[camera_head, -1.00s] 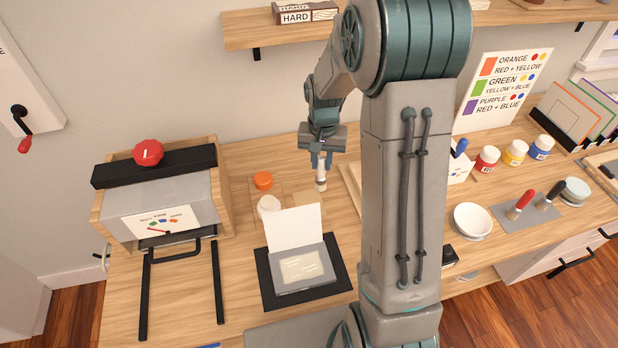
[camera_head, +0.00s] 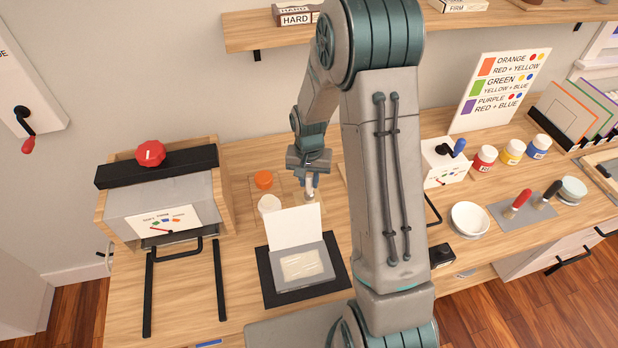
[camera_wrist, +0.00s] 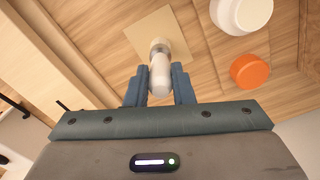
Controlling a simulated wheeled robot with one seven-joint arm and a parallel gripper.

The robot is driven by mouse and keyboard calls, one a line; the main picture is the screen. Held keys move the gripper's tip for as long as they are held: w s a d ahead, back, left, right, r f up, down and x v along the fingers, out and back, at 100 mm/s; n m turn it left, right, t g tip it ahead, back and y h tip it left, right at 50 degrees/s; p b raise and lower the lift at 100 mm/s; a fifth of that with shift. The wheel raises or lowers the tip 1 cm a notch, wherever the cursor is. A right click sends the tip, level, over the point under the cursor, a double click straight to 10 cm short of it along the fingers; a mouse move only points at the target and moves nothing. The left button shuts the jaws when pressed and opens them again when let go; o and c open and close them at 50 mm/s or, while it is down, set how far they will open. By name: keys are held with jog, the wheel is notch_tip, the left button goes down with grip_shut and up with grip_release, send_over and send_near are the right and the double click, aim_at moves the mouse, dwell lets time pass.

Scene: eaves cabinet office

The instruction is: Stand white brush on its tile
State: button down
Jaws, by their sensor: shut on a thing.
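My gripper (camera_head: 309,180) is shut on the white brush (camera_wrist: 160,76), seen between the two blue-grey fingers in the wrist view. The brush's far end lies over the pale square tile (camera_wrist: 138,38) in that view. In the head view the brush (camera_head: 311,194) points down, roughly upright, and is mostly hidden by the fingers. I cannot tell whether its lower end touches the tile.
An orange pot (camera_head: 264,180) and a white pot (camera_head: 269,204) stand left of my gripper. A box with a raised white lid (camera_head: 294,228) stands in front.

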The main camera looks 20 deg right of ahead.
jog(key=c, duration=1.3)
grip_release()
jog(key=shift+o, duration=0.2)
notch_tip(320, 180, up, 12)
jog(key=b, duration=0.1)
jog(key=s+r+n+t, duration=0.1)
jog(key=s+r, duration=0.4)
jog(key=s, duration=0.5)
jog(key=s+r+n+t, duration=0.2)
jog(key=s+r, duration=0.3)
jog(key=s, duration=0.6)
jog(key=shift+n+t, duration=0.3)
jog(key=shift+n, duration=0.5)
